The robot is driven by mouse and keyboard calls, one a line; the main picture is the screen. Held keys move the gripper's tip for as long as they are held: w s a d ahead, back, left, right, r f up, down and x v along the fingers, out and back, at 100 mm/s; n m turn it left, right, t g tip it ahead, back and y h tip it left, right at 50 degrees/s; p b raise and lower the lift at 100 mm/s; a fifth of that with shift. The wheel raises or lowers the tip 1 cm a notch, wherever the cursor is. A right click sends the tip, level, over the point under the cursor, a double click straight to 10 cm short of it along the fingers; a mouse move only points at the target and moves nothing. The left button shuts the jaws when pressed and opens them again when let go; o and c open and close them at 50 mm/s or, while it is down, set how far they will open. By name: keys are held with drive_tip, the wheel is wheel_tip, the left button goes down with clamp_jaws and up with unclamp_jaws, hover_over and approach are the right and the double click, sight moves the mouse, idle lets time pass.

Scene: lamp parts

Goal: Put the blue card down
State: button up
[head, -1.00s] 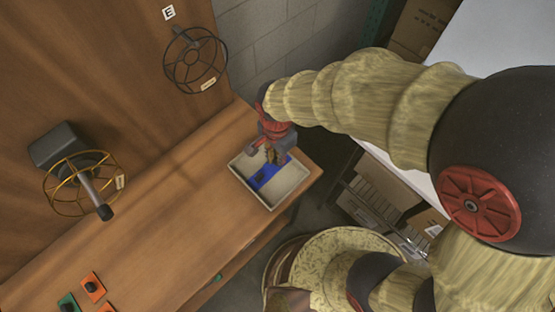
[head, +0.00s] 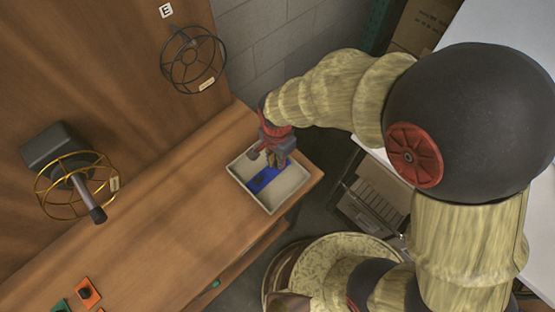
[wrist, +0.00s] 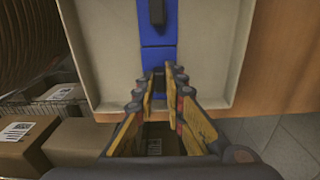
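A blue card (head: 262,179) with a black knob lies flat in a pale tray (head: 282,199) on the wooden bench. In the wrist view the blue surface (wrist: 158,58) runs from the top edge to near the tray's front wall, with a dark line across it. The black knob (wrist: 157,12) is beyond my fingertips. In the head view my gripper (head: 275,161) partly hides the blue surface.
A lamp with a yellow wire cage (head: 77,185) and a black wire cage (head: 194,60) are on the back panel. Orange cards (head: 87,292) and a green card (head: 61,306) lie at the bench's lower left. Cardboard boxes (wrist: 84,142) are below the tray.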

drive_tip(key=o, duration=0.5)
wheel_tip(320, 180, up, 12)
drive_tip(key=p, duration=0.4)
drive_tip(key=d+r+n+t, duration=0.2)
drive_tip(key=d+r+n, duration=0.1)
drive_tip(key=d+r, duration=0.7)
drive_tip(key=s+d+r+n+t, duration=0.1)
drive_tip(key=s+d+r, duration=0.1)
drive_tip(key=d+r, duration=0.1)
drive_tip(key=s+d+r+n+t, duration=0.1)
drive_tip(key=s+d+r+n, duration=0.1)
drive_tip(key=d, duration=0.3)
drive_tip(key=s+d+r+n+t, duration=0.1)
drive_tip(key=s+d+r+n, duration=0.1)
drive_tip(key=s+d+r, duration=0.1)
drive_tip(key=shift+s+d+r+t, duration=0.15)
drive_tip(key=shift+d+r, duration=0.05)
drive_tip(key=shift+d, duration=0.25)
drive_tip(key=shift+s+d+r+t, duration=0.15)
drive_tip(key=shift+d+r, duration=0.05)
drive_tip(key=shift+d, duration=0.25)
